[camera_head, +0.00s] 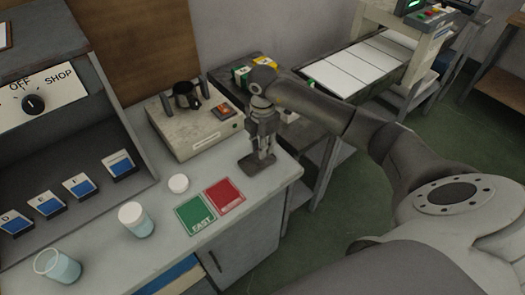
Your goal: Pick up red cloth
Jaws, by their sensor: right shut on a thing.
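A flat red rectangle (225,195) with pale print lies on the grey counter, beside a green one (195,214) marked "FAST". I cannot tell if the red one is cloth. No other red cloth shows plainly. My right gripper (263,158) points down at the counter's right end, behind and to the right of the red rectangle and apart from it. It is shut on a small dark grey thing (251,167) at the counter surface; the fingers partly hide it. My left gripper is out of view.
A beige machine (190,139) with a black mug (186,95) stands behind. Blue-white switches (80,186) line the left panel.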

